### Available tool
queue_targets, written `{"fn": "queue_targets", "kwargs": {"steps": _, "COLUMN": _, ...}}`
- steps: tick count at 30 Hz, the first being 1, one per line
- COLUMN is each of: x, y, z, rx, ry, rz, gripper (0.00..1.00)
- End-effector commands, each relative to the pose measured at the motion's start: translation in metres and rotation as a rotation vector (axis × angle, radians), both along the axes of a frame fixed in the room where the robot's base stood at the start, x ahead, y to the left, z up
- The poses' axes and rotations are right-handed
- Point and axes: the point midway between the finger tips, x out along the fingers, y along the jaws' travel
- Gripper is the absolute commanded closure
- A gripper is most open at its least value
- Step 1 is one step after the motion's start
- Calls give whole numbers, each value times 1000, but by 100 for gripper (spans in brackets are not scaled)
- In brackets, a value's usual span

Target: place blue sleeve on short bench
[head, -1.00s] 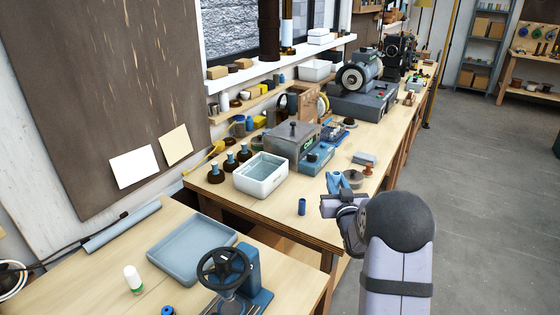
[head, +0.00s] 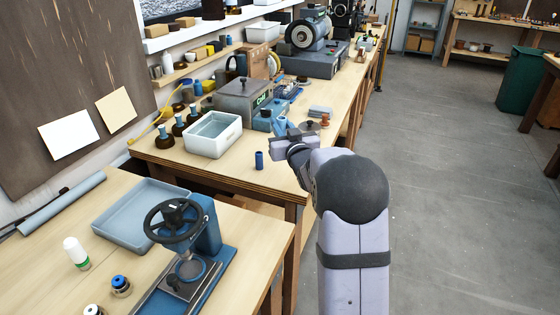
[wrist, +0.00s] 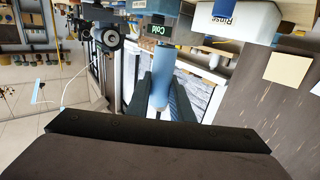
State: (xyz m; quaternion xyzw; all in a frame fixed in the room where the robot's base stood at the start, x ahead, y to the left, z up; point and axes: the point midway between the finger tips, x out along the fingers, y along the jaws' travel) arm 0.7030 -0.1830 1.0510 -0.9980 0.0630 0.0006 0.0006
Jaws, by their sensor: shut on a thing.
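My gripper (head: 281,125) is over the front edge of the long bench (head: 235,178), right of the white rinse tub (head: 212,133). In the wrist view its fingers (wrist: 160,85) are shut on a light blue cylindrical sleeve (wrist: 161,62); the head view hardly shows this sleeve. A separate dark blue sleeve (head: 259,160) stands upright on the long bench, left of and below my gripper in the picture. The nearer bench (head: 262,235), apparently the short one, is at the lower left, with a gap between the benches.
Several blue-topped pieces stand behind the rinse tub. A "Cold" box (head: 243,99) and a grinder (head: 305,38) stand farther along.

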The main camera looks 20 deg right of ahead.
Motion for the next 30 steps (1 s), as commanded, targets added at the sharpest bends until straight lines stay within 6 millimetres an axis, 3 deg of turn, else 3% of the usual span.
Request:
{"fn": "queue_targets", "kwargs": {"steps": 8, "x": 0, "y": -1, "z": -13, "rx": 0, "ry": 2, "rz": -4, "gripper": 100}}
{"fn": "queue_targets", "kwargs": {"steps": 18, "x": 0, "y": -1, "z": -61, "rx": 0, "ry": 1, "rz": -4, "gripper": 100}}
{"fn": "queue_targets", "kwargs": {"steps": 26, "x": 0, "y": -1, "z": -68, "rx": -1, "ry": -1, "rz": -4, "gripper": 100}}
{"fn": "queue_targets", "kwargs": {"steps": 30, "x": -1, "y": -1, "z": -82, "rx": 1, "ry": 3, "rz": -4, "gripper": 100}}
